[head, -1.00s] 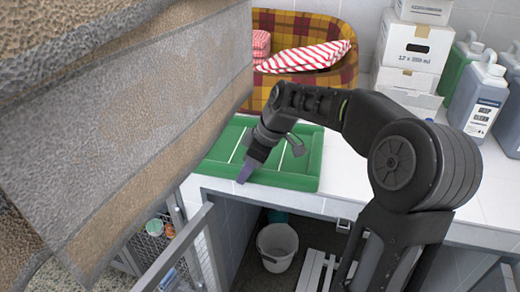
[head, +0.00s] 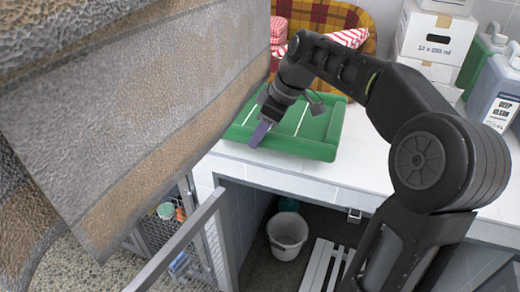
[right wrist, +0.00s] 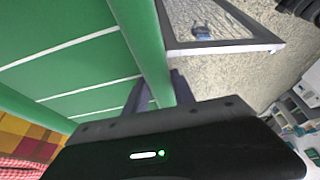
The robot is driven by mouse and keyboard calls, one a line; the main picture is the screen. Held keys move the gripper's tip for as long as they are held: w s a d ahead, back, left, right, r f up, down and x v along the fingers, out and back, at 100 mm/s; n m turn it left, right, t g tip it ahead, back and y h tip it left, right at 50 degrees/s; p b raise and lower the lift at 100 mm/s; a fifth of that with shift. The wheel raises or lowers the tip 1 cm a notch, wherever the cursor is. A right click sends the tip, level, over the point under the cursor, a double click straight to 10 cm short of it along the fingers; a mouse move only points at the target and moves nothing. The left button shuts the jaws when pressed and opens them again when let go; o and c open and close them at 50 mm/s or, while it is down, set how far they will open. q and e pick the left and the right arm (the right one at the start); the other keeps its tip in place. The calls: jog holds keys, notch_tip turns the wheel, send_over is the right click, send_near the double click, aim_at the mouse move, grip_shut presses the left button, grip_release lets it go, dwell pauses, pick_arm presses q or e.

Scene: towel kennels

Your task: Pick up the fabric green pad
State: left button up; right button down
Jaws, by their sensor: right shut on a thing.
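The green pad (head: 316,126) has a raised rim and white lines across it. It shows over the white counter (head: 385,178), its near rim a little back from the counter's front edge; whether it is clear of the top I cannot tell. My right gripper (head: 260,136) is shut on the pad's near rim, towards its left end. In the right wrist view the fingers (right wrist: 156,92) straddle the green rim (right wrist: 150,45). My left gripper is not in view.
A plaid bed (head: 345,17) with striped cushions stands behind the pad. White boxes (head: 433,38) and jugs (head: 492,85) stand at the back right. Below the counter are a bucket (head: 288,232) and a white slatted piece (head: 322,268). A metal gate (head: 180,242) stands open at the lower left.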

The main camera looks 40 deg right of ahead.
jog(key=shift+r, duration=1.55)
jog(key=shift+f, duration=0.1)
